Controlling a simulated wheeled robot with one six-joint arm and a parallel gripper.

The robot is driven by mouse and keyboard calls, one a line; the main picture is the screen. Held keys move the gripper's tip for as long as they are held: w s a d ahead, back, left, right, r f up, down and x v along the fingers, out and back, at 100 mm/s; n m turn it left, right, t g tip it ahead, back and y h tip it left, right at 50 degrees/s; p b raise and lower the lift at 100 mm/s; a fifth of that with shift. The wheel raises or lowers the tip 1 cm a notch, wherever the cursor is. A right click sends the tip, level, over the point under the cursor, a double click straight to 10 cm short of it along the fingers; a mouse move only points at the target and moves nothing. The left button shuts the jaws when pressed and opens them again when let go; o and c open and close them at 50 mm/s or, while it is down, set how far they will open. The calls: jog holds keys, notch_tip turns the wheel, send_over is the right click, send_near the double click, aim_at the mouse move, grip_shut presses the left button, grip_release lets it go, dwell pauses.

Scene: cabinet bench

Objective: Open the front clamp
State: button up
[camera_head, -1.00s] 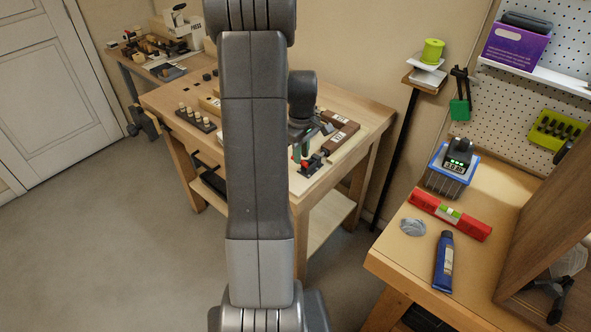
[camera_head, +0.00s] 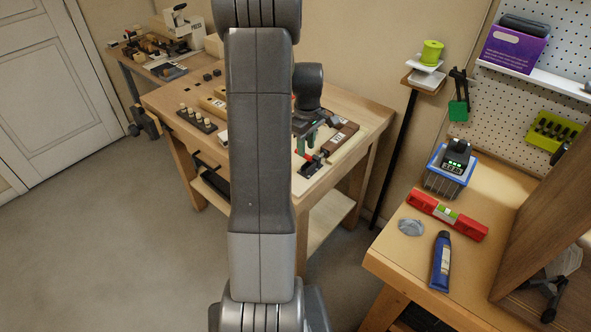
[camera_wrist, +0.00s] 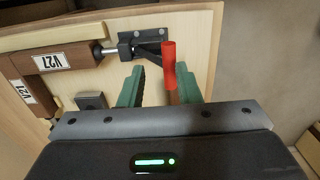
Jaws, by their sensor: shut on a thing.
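The clamp (camera_wrist: 143,47) is a black toggle clamp on a dark plate screwed to the pale board. Its red handle (camera_wrist: 169,60) stands up between the green fingers of my gripper (camera_wrist: 160,85). In the head view my gripper (camera_head: 308,138) is over the front of the bench, by the red and black clamp (camera_head: 310,166), partly hidden by my arm.
The wooden bench (camera_head: 160,97) also carries a rack of pegs (camera_head: 197,118) and blocks. A right-hand workbench (camera_head: 400,253) holds a red level (camera_head: 447,215), a blue tube (camera_head: 441,262) and a basket (camera_head: 446,180). The floor at left is clear.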

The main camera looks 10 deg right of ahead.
jog(key=shift+w+d, duration=0.1)
jog(key=shift+w, duration=0.05)
jog(key=shift+o, duration=0.6)
jog(key=shift+w+d+r, duration=0.25)
jog(key=shift+d, duration=0.05)
jog(key=shift+o, duration=0.4)
jog(key=shift+d, duration=0.1)
jog(key=o, duration=0.3)
jog(key=shift+w+d+p, duration=0.35)
jog(key=shift+d+p, duration=0.05)
jog(key=shift+o, duration=0.3)
